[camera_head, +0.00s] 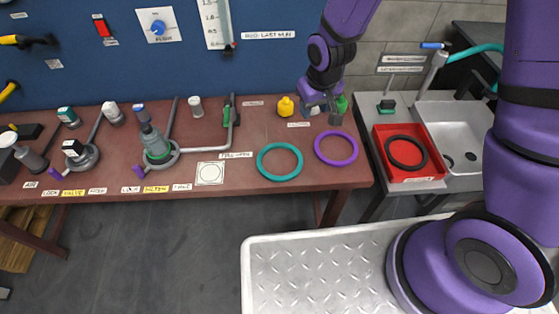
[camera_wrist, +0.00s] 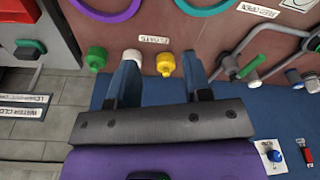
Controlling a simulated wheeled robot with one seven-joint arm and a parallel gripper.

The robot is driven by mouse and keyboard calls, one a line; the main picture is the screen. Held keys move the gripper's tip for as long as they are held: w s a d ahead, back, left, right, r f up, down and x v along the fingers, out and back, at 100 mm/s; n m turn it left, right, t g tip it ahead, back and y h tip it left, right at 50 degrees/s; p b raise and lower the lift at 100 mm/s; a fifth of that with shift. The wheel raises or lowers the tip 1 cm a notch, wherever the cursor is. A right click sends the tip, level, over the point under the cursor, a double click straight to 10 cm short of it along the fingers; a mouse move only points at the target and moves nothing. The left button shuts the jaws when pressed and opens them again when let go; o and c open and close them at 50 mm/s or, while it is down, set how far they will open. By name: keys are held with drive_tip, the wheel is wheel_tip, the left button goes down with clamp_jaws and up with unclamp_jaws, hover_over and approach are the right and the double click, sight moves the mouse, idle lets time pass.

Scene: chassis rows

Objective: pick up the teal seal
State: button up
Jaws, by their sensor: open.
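The teal seal (camera_head: 279,178) is a flat ring lying on the brown bench, near its front edge, left of the purple ring (camera_head: 336,163). In the wrist view only a part of the teal seal (camera_wrist: 205,12) shows at the top edge. My gripper (camera_head: 321,110) is above the back of the bench, behind and to the right of the seal, apart from it. In the wrist view my gripper (camera_wrist: 160,62) has its two fingers spread, with nothing held between them.
Yellow (camera_head: 285,107) and green (camera_head: 342,103) floats stand at the back of the bench near my gripper; a white one (camera_wrist: 132,56) is partly hidden. A red tray (camera_head: 437,184) with a black ring is at right. Pipe fittings (camera_head: 157,148) stand at left.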

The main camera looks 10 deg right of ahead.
approach(298, 153)
drive_tip(key=shift+w+a+f, duration=0.1)
drive_tip(key=shift+w+f, duration=0.15)
drive_tip(key=shift+f, duration=1.2)
drive_tip(key=shift+w+a+f, duration=0.1)
drive_tip(key=shift+w+f, duration=0.15)
drive_tip(key=shift+f, duration=1.2)
drive_tip(key=shift+w+f, duration=0.25)
drive_tip(key=shift+f, duration=1.2)
clamp_jaws()
